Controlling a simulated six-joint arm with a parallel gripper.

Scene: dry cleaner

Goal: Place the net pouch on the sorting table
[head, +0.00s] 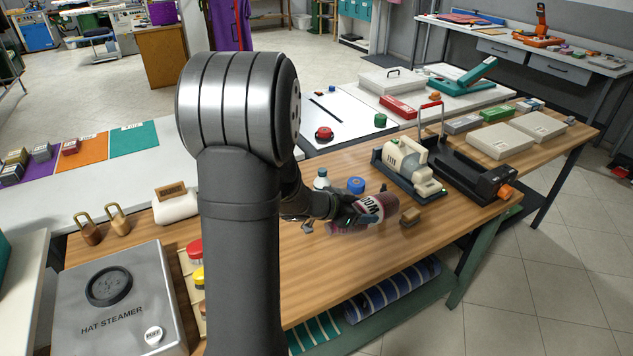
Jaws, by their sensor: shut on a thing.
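My gripper (345,216) is low over the wooden bench, mostly behind its own wrist. It is shut on a maroon item (388,203) with a pale band lettered like "WOOL", which is probably the net pouch. A blurred pinkish part shows around it, and I cannot make out a mesh or whether it touches the bench. A white table (100,200) at the left, with purple, orange (82,150) and teal mats (134,139), looks like the sorting table. Small boxes lie on the purple and orange mats; the teal mat holds only a card.
On the wooden bench (310,275), a bottle (321,180), a blue roll (356,185) and a small brown block (410,216) are near my gripper. A cream machine (410,165) stands behind right. A hat steamer (115,300) and brass-looped weights (88,230) are at left.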

